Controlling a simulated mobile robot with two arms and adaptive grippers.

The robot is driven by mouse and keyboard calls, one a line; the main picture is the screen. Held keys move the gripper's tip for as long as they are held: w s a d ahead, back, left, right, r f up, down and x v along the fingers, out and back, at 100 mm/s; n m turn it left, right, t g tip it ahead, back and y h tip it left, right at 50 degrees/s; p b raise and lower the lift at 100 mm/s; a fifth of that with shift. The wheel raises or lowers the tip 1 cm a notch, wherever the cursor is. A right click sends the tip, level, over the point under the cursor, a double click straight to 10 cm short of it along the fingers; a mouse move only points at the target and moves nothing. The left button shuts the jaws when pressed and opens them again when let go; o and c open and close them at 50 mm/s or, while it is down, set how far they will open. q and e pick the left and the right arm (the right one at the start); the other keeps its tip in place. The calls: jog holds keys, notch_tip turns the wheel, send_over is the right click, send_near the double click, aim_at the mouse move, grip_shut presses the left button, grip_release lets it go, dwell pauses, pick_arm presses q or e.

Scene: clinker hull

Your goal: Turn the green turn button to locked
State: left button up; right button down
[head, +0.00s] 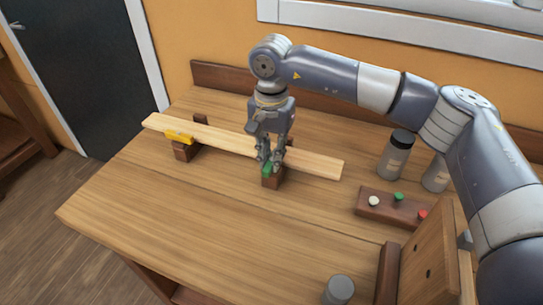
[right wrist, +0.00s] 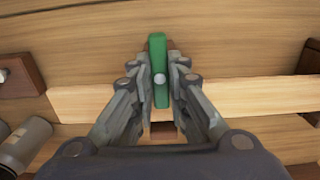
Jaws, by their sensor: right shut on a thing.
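The green turn button (head: 267,169) sits on the brown block (head: 273,181) at the front edge of a pale plank (head: 318,164). My right gripper (head: 270,156) is upright over it and shut on it, hiding part of it in the head view. In the right wrist view the green button (right wrist: 158,58) is a long bar with a grey round pin. It lies between the fingers of the right gripper (right wrist: 160,82), crosswise to the plank (right wrist: 262,96), with one end appearing to overlap the plank's edge. My left gripper is not in view.
A yellow turn button (head: 179,137) lies along the plank on another block. Grey jars (head: 395,158) and a brown strip (head: 379,206) with white, green and red knobs stand at the right. A brown upright board (head: 430,255) is front right. The table's front left is clear.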

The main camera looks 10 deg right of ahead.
aim_at(271, 160)
jog(key=shift+r, duration=0.1)
jog(key=c, duration=1.6)
grip_release()
jog(key=shift+o, duration=0.2)
notch_tip(271, 160, up, 12)
